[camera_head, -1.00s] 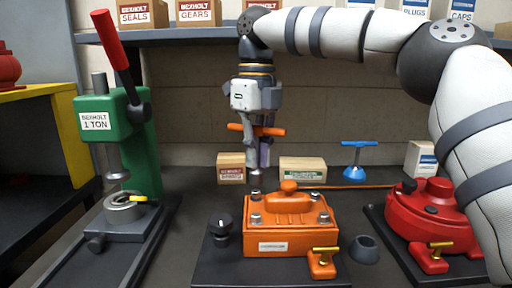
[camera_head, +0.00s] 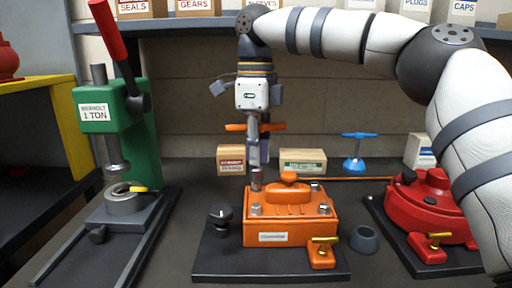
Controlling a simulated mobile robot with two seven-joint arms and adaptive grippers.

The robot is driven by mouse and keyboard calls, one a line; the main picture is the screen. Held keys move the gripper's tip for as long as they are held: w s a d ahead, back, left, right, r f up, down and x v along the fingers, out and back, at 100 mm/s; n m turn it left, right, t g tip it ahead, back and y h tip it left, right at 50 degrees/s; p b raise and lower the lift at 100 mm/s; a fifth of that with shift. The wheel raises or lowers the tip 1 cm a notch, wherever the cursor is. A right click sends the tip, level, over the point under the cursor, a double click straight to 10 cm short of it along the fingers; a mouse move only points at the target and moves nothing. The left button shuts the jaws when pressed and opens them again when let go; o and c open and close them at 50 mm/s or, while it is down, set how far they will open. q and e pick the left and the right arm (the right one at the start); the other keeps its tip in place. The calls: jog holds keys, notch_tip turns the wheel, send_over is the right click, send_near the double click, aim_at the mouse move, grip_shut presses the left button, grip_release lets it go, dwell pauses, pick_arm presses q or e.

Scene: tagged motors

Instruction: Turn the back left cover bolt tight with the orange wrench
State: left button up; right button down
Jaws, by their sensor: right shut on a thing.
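My right gripper (camera_head: 259,146) is shut on the orange wrench, whose orange crossbar handle (camera_head: 236,127) sticks out on both sides of the fingers. The wrench hangs upright, and its grey socket (camera_head: 256,179) is at the back left corner of the orange motor cover (camera_head: 290,207). The back left bolt is hidden behind or under the socket; I cannot tell whether the socket is fully seated. The front left bolt (camera_head: 256,209), front right bolt (camera_head: 324,209) and back right bolt (camera_head: 315,187) show on the cover. My left gripper is out of view.
A green press (camera_head: 110,116) stands at left and a red motor (camera_head: 430,208) at right. A blue T-handle tool (camera_head: 354,153) and small boxes (camera_head: 302,162) stand behind the cover. A black knob (camera_head: 220,214) and dark ring (camera_head: 364,239) flank it.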

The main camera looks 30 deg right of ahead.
jog(key=shift+f, duration=0.85)
